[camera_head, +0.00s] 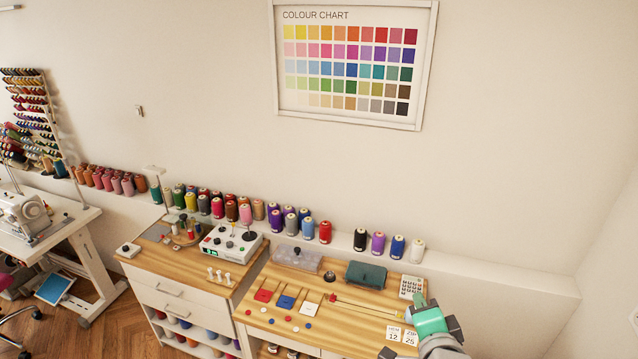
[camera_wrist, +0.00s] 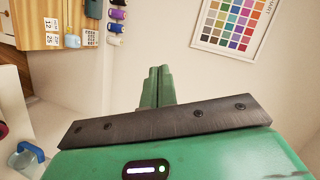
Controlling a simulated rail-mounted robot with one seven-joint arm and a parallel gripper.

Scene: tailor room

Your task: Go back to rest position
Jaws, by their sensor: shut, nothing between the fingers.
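My gripper shows in the wrist view (camera_wrist: 157,74) with its two green fingers together and nothing between them. In the head view my gripper (camera_head: 429,320) is at the lower right, in front of the right end of the wooden worktable (camera_head: 345,322). Its fingertips are hard to make out there. In the wrist view the fingers point toward a bare pale wall, away from the worktable, which is at the upper left.
The worktable carries number cards (camera_head: 401,335), a calculator (camera_head: 411,287), a dark green case (camera_head: 366,275) and coloured squares (camera_head: 286,301). Thread spools (camera_head: 325,232) line the ledge behind. A colour chart (camera_head: 350,62) hangs above. The right wall side looks clear.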

